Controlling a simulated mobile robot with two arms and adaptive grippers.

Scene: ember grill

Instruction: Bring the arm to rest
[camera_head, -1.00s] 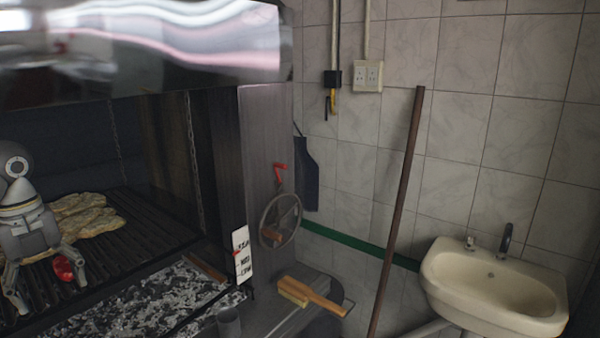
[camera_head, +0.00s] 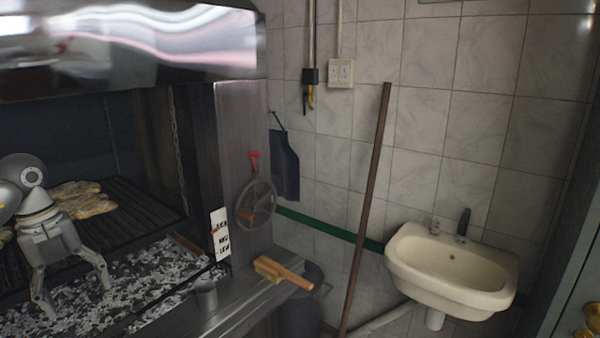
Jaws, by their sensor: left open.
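My left gripper (camera_head: 82,296) is at the lower left of the head view. Its two fingers are spread apart with nothing between them, and they hang in front of the bed of ash and coals (camera_head: 150,283). Flat pale pieces of food (camera_head: 82,200) lie on the dark grill grate (camera_head: 140,212) behind it; the gripper and wrist hide part of them. My right gripper does not show.
A handwheel (camera_head: 257,204) is on the grill's side post. A brown pole (camera_head: 368,205) leans on the tiled wall, left of a sink (camera_head: 452,268).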

